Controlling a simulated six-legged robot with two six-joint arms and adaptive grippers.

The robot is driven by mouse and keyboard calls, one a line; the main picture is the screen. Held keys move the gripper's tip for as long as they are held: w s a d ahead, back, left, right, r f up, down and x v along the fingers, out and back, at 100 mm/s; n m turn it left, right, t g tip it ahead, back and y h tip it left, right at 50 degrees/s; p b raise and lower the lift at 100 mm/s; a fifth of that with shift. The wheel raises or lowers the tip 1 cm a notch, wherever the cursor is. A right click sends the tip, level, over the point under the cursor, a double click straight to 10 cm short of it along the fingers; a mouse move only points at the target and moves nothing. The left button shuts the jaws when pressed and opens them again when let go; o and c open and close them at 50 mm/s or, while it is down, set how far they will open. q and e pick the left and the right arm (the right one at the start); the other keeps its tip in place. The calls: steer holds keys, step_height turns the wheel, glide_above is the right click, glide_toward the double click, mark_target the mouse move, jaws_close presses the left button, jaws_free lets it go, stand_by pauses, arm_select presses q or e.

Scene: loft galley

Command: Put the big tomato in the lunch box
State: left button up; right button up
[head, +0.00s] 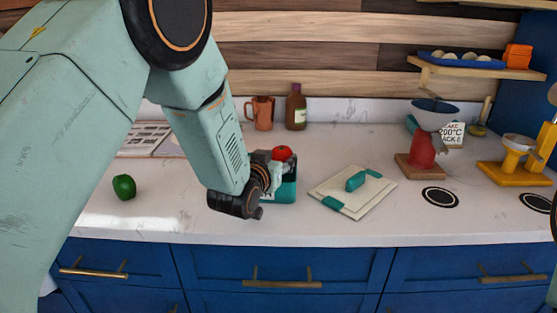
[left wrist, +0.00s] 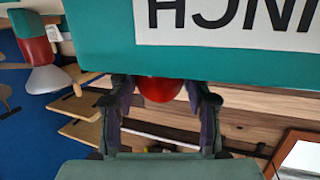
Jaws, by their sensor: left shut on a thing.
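The red tomato (head: 281,153) is held between the fingers of my left gripper (head: 277,168), at the upper part of the teal lunch box (head: 286,192). In the left wrist view the tomato (left wrist: 158,88) sits between the two dark fingers (left wrist: 160,108). The lunch box wall (left wrist: 95,30), with a white label and large letters, hides part of the tomato there. I cannot tell whether the tomato is above the box's opening or beside it. My left forearm hides some of the space left of the box. My right gripper is not in view.
A green pepper (head: 124,187) lies on the counter (head: 180,222) to the left. A brown bottle (head: 296,108) and a copper mug (head: 262,112) stand behind.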

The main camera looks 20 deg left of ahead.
arm_select(q)
steer(key=shift+s+f, duration=0.1)
steer(key=shift+f, duration=0.05)
steer(key=shift+f, duration=0.1)
steer(key=shift+f+b, duration=0.35)
steer(key=shift+b, duration=0.05)
steer(key=o, duration=1.1)
steer(key=shift+r, duration=0.1)
steer(key=shift+c, duration=0.2)
steer(key=shift+o, duration=0.5)
steer(key=shift+r+p, duration=0.4)
steer(key=shift+r, duration=0.1)
steer(key=shift+s+r, duration=0.25)
steer(key=s+r, duration=0.2)
steer(key=s, duration=0.9)
steer(key=shift+a+p, duration=0.25)
steer(key=shift+p, duration=0.1)
